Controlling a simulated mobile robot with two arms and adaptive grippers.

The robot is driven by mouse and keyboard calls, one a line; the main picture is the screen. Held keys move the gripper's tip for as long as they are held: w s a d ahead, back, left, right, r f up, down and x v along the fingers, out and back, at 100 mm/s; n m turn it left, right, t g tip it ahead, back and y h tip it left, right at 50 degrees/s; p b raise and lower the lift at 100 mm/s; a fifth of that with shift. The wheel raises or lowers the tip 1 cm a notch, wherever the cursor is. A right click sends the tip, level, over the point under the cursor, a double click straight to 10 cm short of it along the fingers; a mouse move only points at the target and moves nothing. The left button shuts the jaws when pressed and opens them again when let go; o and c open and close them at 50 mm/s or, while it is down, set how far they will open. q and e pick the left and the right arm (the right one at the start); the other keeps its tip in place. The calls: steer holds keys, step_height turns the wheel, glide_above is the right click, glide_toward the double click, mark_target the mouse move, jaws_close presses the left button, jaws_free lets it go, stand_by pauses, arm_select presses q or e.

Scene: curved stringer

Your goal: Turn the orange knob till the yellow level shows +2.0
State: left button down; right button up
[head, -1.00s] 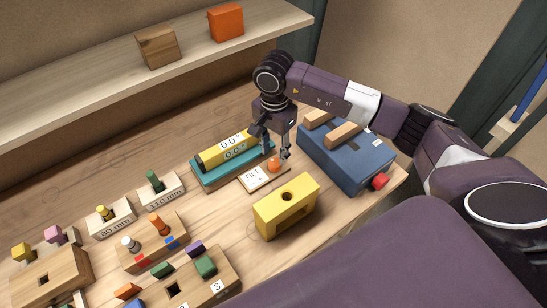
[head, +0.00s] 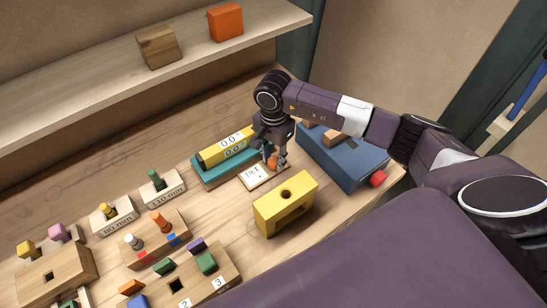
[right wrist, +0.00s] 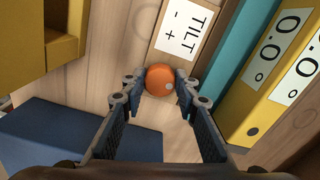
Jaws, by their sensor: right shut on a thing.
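The orange knob (head: 272,162) stands on a small board with a white TILT label (head: 253,174) marked minus and plus. My right gripper (head: 274,164) points down over it with its fingers closed on the knob's sides. In the right wrist view the knob (right wrist: 160,79) sits between the two fingertips (right wrist: 159,84). The yellow level (head: 211,155) lies on a teal base (head: 207,174) beside the board. Its two white displays (right wrist: 279,62) both read 0.0°. My left gripper is out of view.
A yellow block with a hole (head: 270,216) stands close in front of the board. A blue box (head: 345,162) with wooden bars and a red knob (head: 377,179) is close to the right. Peg blocks crowd the left. A shelf (head: 100,75) runs behind.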

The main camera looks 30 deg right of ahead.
steer(key=m+b, duration=0.3)
steer(key=m, duration=0.1)
steer(key=shift+w+f, duration=0.1)
steer(key=shift+f, duration=0.05)
steer(key=m+b, duration=0.4)
steer(key=m, duration=0.1)
steer(key=m+b, duration=0.1)
steer(key=m, duration=0.2)
steer(key=shift+w+m+b, duration=0.1)
steer(key=shift+m+b, duration=0.3)
steer(key=shift+d+r+m+b, duration=0.15)
steer(key=shift+m+b, duration=0.15)
steer(key=shift+m, duration=0.45)
steer(key=shift+a+r+m+b, duration=0.1)
steer(key=shift+m+b, duration=0.2)
steer(key=shift+m, duration=0.45)
steer(key=o, duration=0.9)
